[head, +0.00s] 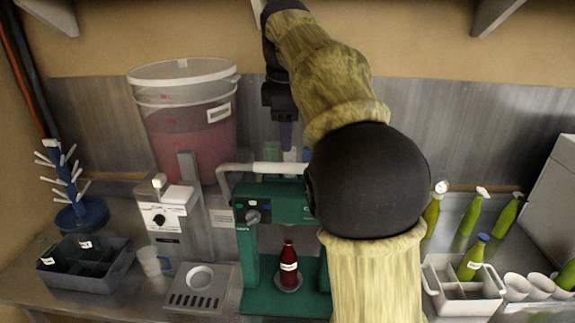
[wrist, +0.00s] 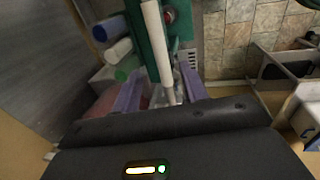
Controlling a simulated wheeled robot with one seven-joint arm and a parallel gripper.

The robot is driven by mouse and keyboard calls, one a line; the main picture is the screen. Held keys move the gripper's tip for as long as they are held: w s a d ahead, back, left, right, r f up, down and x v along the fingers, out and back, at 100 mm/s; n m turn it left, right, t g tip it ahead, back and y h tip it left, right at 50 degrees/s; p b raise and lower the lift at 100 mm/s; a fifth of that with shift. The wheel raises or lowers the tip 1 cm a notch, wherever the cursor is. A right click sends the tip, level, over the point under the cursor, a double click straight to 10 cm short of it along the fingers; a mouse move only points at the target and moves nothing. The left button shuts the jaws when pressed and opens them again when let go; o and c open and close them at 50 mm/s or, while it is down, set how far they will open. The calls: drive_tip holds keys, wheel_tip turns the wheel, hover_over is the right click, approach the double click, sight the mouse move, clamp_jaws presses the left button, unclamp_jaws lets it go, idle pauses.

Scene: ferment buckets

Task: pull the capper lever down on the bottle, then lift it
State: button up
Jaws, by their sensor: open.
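The green capper (head: 250,225) stands on the counter in the head view, partly hidden by my arm. Its white lever (head: 268,168) is raised and lies roughly level above the capper. A dark red bottle (head: 289,268) with a pale label stands upright on the capper's base.
A large bucket of reddish liquid (head: 190,130) stands behind, left of the capper. A grey crate (head: 85,275), a bottle tree (head: 75,205) and a clear cup (head: 153,262) are at left. A white crate (head: 455,290) and several green bottles are at right.

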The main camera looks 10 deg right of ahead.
sight(288, 164)
drive_tip(key=f, duration=0.2)
drive_tip(key=w+f, duration=0.1)
drive_tip(key=f, duration=0.5)
drive_tip(key=shift+w+d+f, duration=0.1)
drive_tip(key=shift+w+d, duration=0.15)
clamp_jaws()
